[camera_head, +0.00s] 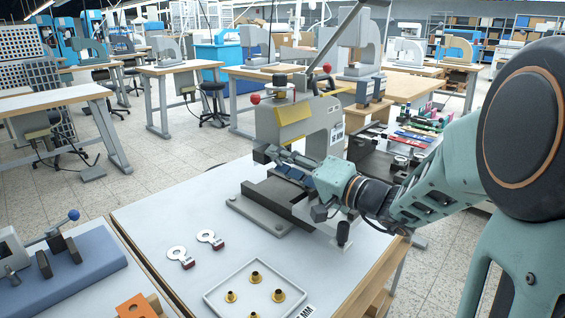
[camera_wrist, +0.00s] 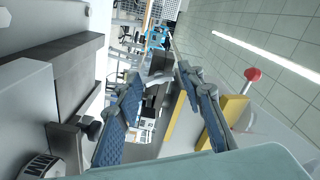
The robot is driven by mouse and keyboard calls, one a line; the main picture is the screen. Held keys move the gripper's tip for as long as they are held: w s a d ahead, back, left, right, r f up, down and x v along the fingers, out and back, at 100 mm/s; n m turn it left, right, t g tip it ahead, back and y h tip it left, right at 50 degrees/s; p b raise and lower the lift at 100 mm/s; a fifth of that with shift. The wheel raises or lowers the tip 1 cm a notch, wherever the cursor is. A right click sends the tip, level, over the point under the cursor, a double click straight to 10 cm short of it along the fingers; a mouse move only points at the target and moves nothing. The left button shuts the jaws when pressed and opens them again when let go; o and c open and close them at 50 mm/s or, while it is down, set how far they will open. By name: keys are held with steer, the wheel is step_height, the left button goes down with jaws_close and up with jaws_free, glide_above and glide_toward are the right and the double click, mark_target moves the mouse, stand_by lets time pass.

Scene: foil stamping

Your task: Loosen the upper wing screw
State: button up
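The stamping press (camera_head: 300,125) stands on the white-topped table, with a yellow plate (camera_head: 293,115) on its front and red-knobbed levers. My gripper (camera_head: 278,163) reaches in from the right, in front of the press and above its dark base. In the wrist view my gripper (camera_wrist: 158,78) has its two blue-padded fingers well apart, with nothing clearly held. A small dark knob (camera_wrist: 91,128) sits left of the left finger, apart from it; I cannot tell whether it is a wing screw. I cannot surely pick out the upper wing screw in either view.
Two keyhole-shaped tags (camera_head: 178,256) lie on the table front left. A white tray (camera_head: 213,300) with several brass parts lies in front. A blue fixture (camera_head: 75,275) stands at the lower left. The yellow plate (camera_wrist: 232,110) is close to the right finger in the wrist view.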

steer(key=shift+o, duration=0.7)
steer(key=v, duration=1.2)
